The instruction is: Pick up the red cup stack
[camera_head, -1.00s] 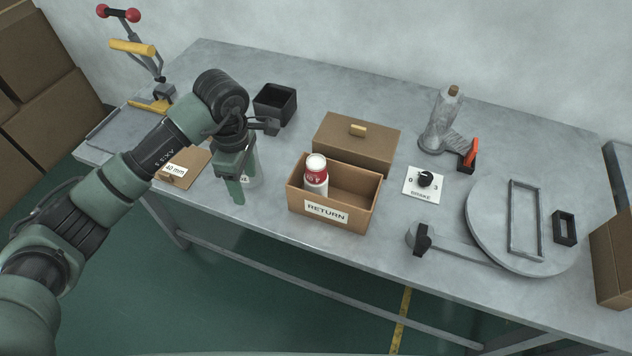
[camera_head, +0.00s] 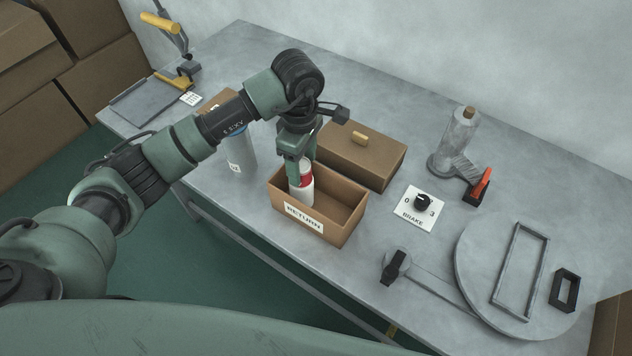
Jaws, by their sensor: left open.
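The red cup stack (camera_head: 306,190), a white and red cylinder, stands upright in the left part of the open brown box marked RETURN (camera_head: 345,221). My left gripper (camera_head: 299,176) points down at the stack, its open fingers beside the upper part of the stack. The near finger hides part of the stack's left side, and I cannot tell whether the fingers touch it. My right gripper is not in view.
A closed brown box (camera_head: 362,154) stands directly behind. A pale cylinder (camera_head: 240,153) is to the left, partly behind my arm. The brake dial plate (camera_head: 419,206) and a round plate with frames (camera_head: 481,262) lie to the right.

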